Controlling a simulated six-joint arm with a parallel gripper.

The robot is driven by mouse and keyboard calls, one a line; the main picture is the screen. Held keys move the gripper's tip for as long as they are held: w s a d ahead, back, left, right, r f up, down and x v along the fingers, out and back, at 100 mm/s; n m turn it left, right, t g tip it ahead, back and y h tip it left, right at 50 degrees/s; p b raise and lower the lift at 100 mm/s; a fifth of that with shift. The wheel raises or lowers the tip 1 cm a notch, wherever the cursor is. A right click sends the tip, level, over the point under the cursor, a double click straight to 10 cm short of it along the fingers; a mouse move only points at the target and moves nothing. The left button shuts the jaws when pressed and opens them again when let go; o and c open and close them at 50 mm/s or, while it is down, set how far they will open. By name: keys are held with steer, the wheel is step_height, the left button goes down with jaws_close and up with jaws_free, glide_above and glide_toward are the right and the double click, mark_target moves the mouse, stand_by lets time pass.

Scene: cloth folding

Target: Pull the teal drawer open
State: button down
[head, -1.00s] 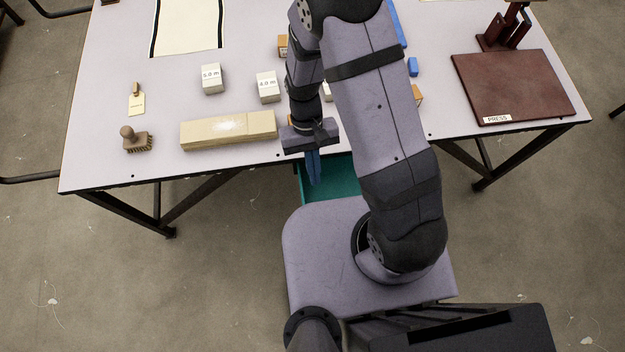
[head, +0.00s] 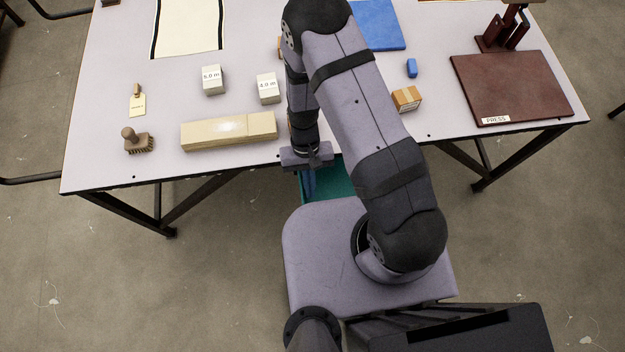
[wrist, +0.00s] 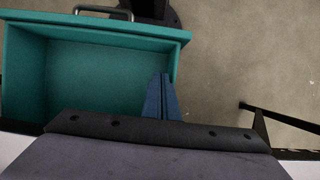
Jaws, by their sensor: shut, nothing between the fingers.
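The teal drawer (head: 333,180) sticks out from under the table's front edge, partly hidden by my arm in the head view. In the wrist view the drawer (wrist: 95,80) is open, and the part of its inside that shows is empty. Its grey metal handle (wrist: 103,13) is on the front panel at the top of the picture. My gripper (head: 309,186) points down at the drawer's left side in the head view. Its blue fingers (wrist: 163,92) are together and empty in the wrist view, by the drawer's side wall and apart from the handle. I cannot tell whether they touch the wall.
The table (head: 120,60) holds a long beige block (head: 228,131), white boxes, a brush (head: 137,140), an orange box (head: 407,99), a blue cloth (head: 378,25) and a dark red press board (head: 512,88). Floor is free beside the drawer.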

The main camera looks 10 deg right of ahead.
steer(key=s, duration=0.1)
steer(key=s+f, duration=0.1)
steer(key=s, duration=0.1)
steer(key=s+p, duration=0.1)
steer(key=shift+s+f, duration=0.25)
steer(key=shift+s, duration=0.1)
steer(key=shift+s+f+b, duration=0.2)
steer(key=shift+s+b, duration=0.25)
steer(key=shift+b, duration=0.05)
steer(key=shift+s+a+b, duration=0.1)
steer(key=shift+s+b, duration=0.85)
steer(key=shift+s, duration=0.1)
steer(key=shift+s+r, duration=0.2)
steer(key=shift+s, duration=0.45)
steer(key=shift+w, duration=0.15)
